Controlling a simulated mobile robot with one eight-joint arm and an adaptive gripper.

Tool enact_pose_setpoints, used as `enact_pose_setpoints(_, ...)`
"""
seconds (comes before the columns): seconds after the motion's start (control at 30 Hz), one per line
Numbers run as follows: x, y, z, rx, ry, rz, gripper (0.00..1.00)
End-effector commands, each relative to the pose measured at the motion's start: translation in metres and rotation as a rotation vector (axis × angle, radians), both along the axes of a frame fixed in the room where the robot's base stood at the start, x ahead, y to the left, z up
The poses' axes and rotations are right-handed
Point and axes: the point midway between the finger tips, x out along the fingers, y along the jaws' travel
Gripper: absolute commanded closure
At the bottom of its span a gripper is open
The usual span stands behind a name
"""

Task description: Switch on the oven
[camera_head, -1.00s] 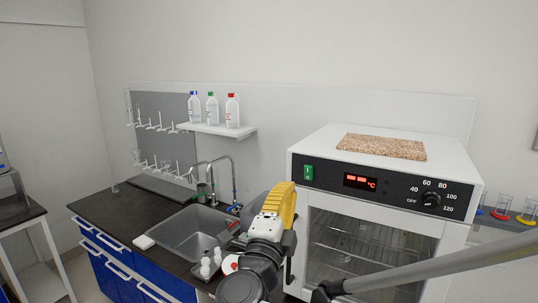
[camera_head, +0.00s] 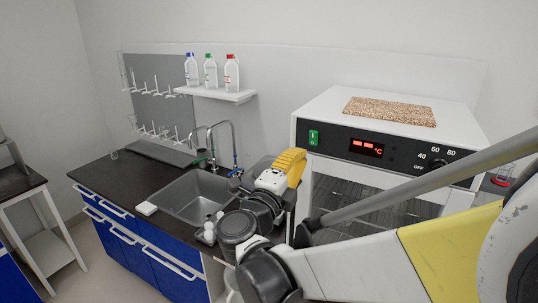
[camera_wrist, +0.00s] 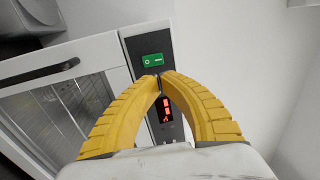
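The white oven (camera_head: 395,103) stands right of the sink, with a black control panel and a red lit display (camera_head: 367,148). Its green rocker switch (camera_head: 313,137) is at the panel's left end. In the wrist view the switch (camera_wrist: 153,60) lies just beyond my fingertips, with the display (camera_wrist: 165,109) showing between the fingers. My gripper (camera_wrist: 160,75) has yellow ribbed fingers whose tips meet, with nothing held. In the head view my yellow gripper (camera_head: 298,153) is beside the oven's left front edge, below and left of the switch. Contact with the switch cannot be seen.
A brown speckled mat (camera_head: 390,111) lies on the oven. A sink (camera_head: 190,198) and dark counter are to the left, below a shelf (camera_head: 222,94) with bottles. Small white items stand near the sink's front corner.

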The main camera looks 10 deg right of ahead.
Motion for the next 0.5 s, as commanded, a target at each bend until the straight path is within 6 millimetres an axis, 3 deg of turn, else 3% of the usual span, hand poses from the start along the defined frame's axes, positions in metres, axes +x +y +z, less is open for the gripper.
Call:
enact_pose_setpoints(0.2,0.038,-0.029,0.007,-0.001,-0.001,-0.003,1.00)
enact_pose_setpoints(0.5,0.069,-0.050,0.013,-0.001,0.000,-0.001,1.00)
